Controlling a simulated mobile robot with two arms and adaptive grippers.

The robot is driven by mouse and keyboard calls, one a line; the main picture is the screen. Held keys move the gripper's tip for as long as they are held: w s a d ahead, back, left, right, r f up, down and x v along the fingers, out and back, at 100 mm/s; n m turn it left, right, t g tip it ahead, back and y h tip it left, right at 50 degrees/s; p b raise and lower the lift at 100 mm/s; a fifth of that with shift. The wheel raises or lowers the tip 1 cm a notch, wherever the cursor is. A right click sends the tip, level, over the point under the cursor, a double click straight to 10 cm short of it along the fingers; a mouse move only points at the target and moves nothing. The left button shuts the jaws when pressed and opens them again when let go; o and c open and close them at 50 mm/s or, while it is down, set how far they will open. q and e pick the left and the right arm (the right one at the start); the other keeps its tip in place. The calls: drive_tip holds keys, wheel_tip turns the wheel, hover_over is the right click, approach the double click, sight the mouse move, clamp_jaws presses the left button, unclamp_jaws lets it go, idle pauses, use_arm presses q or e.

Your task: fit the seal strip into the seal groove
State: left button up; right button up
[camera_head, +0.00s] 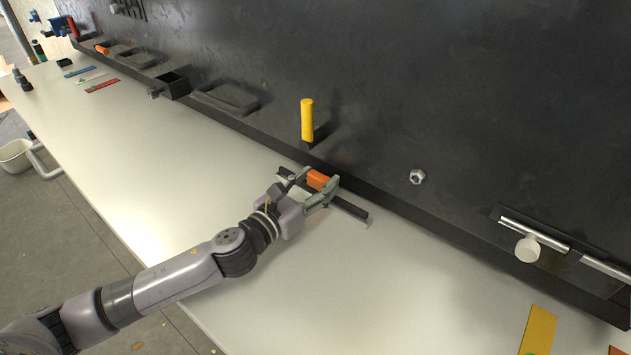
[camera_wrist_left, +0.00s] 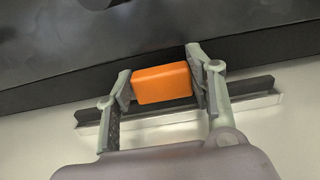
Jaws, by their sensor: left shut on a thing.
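The seal strip looks like the long dark bar (camera_head: 350,208) with an orange block (camera_head: 318,180) at its middle. My left gripper (camera_head: 320,184) is shut on the orange block, one finger at each end, as the left wrist view (camera_wrist_left: 162,83) shows. The dark bar (camera_wrist_left: 250,88) runs out past both fingers. A pale metallic rail (camera_wrist_left: 262,102) lies along the bar's near side and may be the seal groove. I cannot tell whether the bar sits in it or just above it. My right gripper is not in view.
A dark upright panel (camera_head: 440,110) stands along the back of the white table (camera_head: 150,160). A yellow handle (camera_head: 307,120), a nut (camera_head: 417,177) and a rod with a knob (camera_head: 527,248) are on the panel. A yellow plate (camera_head: 539,330) lies front right.

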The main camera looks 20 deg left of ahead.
use_arm(q)
drive_tip(key=shift+f+b, duration=0.65)
drive_tip(key=shift+f, duration=0.25)
drive_tip(key=o, duration=1.3)
drive_tip(key=shift+f, duration=0.15)
